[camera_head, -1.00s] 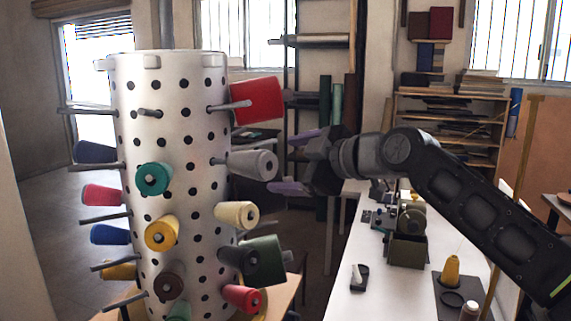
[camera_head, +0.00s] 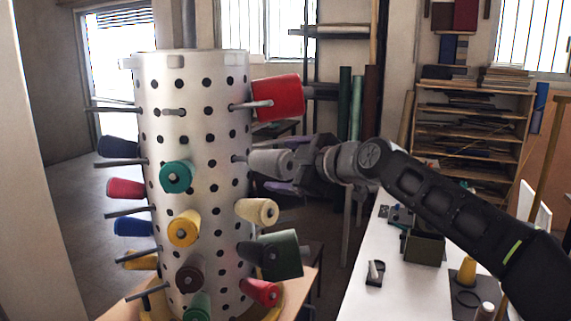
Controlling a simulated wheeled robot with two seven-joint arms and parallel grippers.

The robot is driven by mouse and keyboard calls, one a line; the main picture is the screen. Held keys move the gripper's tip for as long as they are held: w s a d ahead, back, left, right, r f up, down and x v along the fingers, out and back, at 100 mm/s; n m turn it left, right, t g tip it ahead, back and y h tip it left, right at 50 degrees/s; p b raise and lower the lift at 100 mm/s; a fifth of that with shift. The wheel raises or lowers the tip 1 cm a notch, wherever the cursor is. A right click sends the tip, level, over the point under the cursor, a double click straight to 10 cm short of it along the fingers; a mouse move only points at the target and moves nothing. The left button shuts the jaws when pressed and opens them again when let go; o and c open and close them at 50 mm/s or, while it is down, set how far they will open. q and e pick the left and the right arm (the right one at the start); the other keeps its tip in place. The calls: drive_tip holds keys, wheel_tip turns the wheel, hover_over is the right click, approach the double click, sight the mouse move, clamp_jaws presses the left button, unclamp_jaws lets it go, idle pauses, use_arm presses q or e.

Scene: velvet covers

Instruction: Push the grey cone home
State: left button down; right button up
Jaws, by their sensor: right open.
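The grey cone (camera_head: 268,163) lies on its side on a peg of the white perforated drum (camera_head: 207,120), on the drum's right side. Its wide end points right. A short length of the grey peg shows between the cone's narrow end and the drum. My right gripper (camera_head: 284,165) comes from the right at the cone's wide end. Its purple-grey fingers are open, one above and one below that end. Whether they touch the cone cannot be told. My left gripper is not in view.
The red cone (camera_head: 278,98) is just above, and the cream cone (camera_head: 257,211) and dark green cone (camera_head: 282,254) are below. Several other cones and bare pegs cover the drum's left and front. A white bench (camera_head: 382,298) with small tools stands to the right.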

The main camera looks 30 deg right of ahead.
drive_tip(key=shift+c, duration=0.4)
drive_tip(key=c, duration=1.4)
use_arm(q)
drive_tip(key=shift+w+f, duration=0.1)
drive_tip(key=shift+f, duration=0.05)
use_arm(e)
drive_tip(key=shift+w+a, duration=0.1)
